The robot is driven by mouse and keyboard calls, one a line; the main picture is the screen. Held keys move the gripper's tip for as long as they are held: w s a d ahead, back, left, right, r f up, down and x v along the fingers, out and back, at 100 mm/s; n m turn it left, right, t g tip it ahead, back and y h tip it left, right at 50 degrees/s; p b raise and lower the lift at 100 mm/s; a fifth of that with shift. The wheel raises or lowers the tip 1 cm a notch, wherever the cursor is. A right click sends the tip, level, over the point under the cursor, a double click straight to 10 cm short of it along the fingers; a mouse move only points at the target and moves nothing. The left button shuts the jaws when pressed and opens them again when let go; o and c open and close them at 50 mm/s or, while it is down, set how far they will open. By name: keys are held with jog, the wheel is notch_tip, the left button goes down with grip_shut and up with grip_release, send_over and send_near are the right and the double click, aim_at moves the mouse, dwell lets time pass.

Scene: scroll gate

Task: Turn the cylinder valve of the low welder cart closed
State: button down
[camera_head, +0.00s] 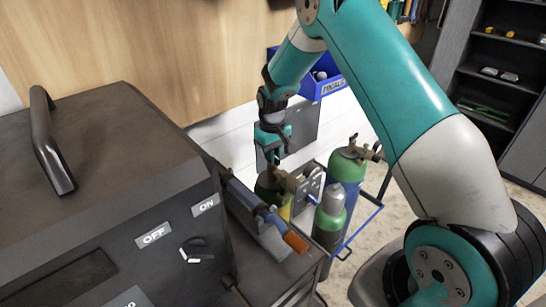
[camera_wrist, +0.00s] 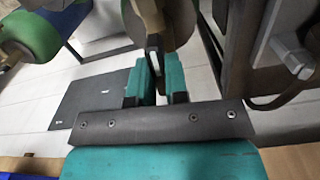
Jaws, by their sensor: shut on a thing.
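A brass valve fitting (camera_head: 290,182) sits on that cylinder. In the wrist view, the teal fingers of my gripper (camera_wrist: 158,80) close on a narrow dark valve part (camera_wrist: 154,60) below a brass-coloured stem (camera_wrist: 150,18). A round, brownish body (camera_wrist: 180,18) is right beside it. The fingers hide part of the held piece. I cannot tell how far the valve is turned.
A blue-railed cart (camera_head: 368,217) with green-topped cylinders (camera_head: 346,168) stands close on the right. A blue bin (camera_head: 325,83) is behind. Dark shelves (camera_head: 490,85) stand at back right.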

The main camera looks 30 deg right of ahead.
jog(key=m+b, duration=0.1)
jog(key=m, duration=0.3)
jog(key=shift+m, duration=0.3)
jog(key=m+b, duration=0.1)
jog(key=m, duration=0.2)
jog(key=shift+m, duration=0.4)
jog(key=m, duration=0.4)
jog(key=shift+b, duration=0.35)
jog(key=shift+w+r+m, duration=0.1)
jog(key=shift+m, duration=2.1)
jog(key=c, duration=1.1)
grip_release()
notch_tip(320, 180, up, 17)
jog(key=b, duration=0.3)
jog(key=shift+r, duration=0.15)
